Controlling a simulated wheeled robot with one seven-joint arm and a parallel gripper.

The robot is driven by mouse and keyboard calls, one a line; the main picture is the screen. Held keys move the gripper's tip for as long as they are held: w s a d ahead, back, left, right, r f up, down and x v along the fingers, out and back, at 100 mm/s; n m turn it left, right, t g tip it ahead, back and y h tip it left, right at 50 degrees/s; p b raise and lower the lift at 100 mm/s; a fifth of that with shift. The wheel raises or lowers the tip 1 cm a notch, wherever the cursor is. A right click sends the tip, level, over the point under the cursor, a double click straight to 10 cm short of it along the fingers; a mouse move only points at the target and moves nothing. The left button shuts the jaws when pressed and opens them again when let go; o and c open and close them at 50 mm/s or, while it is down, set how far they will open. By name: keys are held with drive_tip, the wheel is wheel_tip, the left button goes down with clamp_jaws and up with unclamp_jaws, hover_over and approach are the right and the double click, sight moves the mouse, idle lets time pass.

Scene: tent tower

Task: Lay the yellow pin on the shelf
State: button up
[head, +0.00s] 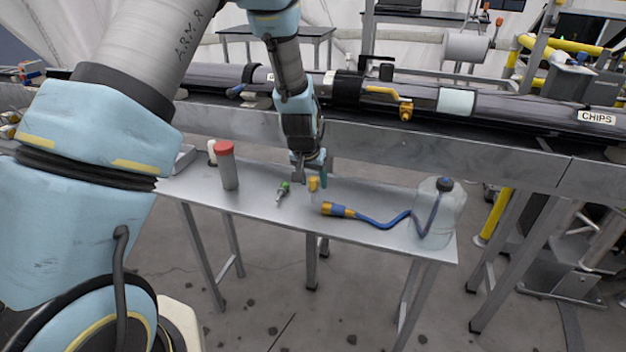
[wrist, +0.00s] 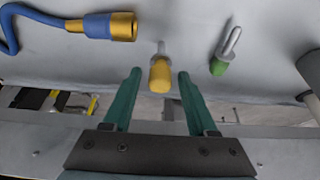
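The yellow pin (head: 313,184) is at the metal shelf (head: 375,190), just below my gripper (head: 309,178) in the head view. In the wrist view the pin (wrist: 160,74) shows its yellow head between the two green fingertips, with a gap on each side. Its grey shaft points away from my gripper. My gripper (wrist: 160,75) is open and holds nothing. Whether the pin's whole length touches the shelf surface (wrist: 185,20) is hard to tell.
A green-ended pin (head: 282,192) lies left of the yellow one. A red-capped cylinder (head: 228,165) stands further left. A blue hose with a yellow end (head: 338,210) runs right to a clear jug (head: 436,215). A large pipe (head: 535,108) runs behind the shelf.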

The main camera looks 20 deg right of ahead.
drive_tip(key=shift+r, duration=0.25)
drive_tip(key=b+v, duration=0.1)
drive_tip(key=v, duration=1.1)
drive_tip(key=w+a+r+n+y, duration=0.1)
drive_tip(key=a+n, duration=0.2)
drive_tip(key=a, duration=1.2)
drive_tip(key=s+a+n, duration=0.1)
drive_tip(key=s+a, duration=0.1)
drive_tip(key=a, duration=0.4)
drive_tip(key=s+a+n+g+y, duration=0.1)
drive_tip(key=s+a+n, duration=0.1)
drive_tip(key=a, duration=0.4)
drive_tip(key=s+a+r+n, duration=0.1)
drive_tip(key=s+a, duration=0.3)
drive_tip(key=a, duration=0.2)
drive_tip(key=shift+s+a+g+y, duration=0.1)
drive_tip(key=shift+g+y, duration=0.2)
drive_tip(key=shift+y, duration=0.1)
drive_tip(key=shift+r+p, duration=0.95)
drive_tip(key=shift+p, duration=0.05)
